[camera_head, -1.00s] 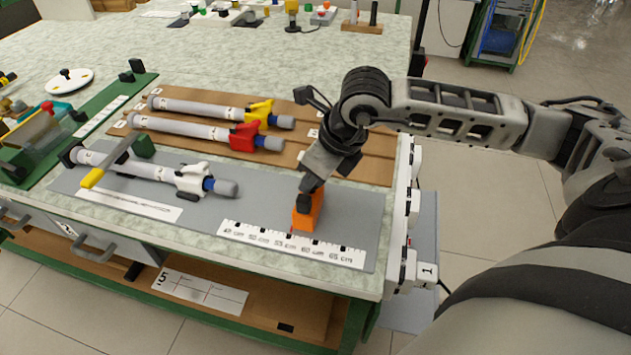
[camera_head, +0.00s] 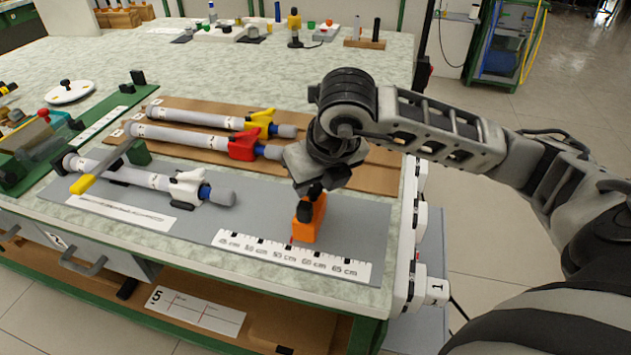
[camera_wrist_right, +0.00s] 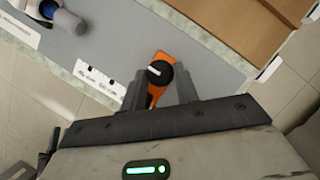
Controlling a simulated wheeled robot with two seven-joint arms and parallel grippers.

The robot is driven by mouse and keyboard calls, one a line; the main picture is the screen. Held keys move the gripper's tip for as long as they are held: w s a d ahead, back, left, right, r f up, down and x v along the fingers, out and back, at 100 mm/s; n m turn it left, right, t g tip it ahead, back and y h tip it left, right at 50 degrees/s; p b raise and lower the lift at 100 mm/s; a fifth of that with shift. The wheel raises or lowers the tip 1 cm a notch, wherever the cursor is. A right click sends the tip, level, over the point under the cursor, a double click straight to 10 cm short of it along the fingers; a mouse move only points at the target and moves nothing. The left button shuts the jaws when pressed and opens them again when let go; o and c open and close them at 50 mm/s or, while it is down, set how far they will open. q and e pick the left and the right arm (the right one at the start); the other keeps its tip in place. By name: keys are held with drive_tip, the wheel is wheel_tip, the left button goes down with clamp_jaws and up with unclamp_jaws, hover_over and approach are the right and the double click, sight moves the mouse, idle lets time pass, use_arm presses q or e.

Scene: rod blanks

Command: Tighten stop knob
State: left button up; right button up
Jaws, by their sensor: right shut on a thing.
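An orange stop block (camera_head: 312,224) stands on the grey mat, behind the white centimetre scale. Its black knob (camera_head: 304,211) is mostly covered by my right gripper (camera_head: 311,192) in the head view. In the right wrist view the black knob (camera_wrist_right: 158,73), with a white line on its top, sits between the two fingers of my right gripper (camera_wrist_right: 160,85). The fingers are shut on the knob, and the orange block (camera_wrist_right: 160,95) shows below and behind it. My left gripper is not in view.
A grey rod with white fittings and a blue collar (camera_head: 203,190) lies on the mat left of the block. Rods with a yellow clamp (camera_head: 262,120) and a red clamp (camera_head: 243,146) lie on a brown board behind. The scale (camera_head: 290,255) runs along the front.

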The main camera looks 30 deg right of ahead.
drive_tip(key=o, duration=1)
drive_tip(key=shift+c, duration=0.2)
use_arm(q)
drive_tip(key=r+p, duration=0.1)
drive_tip(key=p, duration=0.1)
drive_tip(key=shift+p, duration=0.3)
use_arm(e)
drive_tip(key=v, duration=1.6)
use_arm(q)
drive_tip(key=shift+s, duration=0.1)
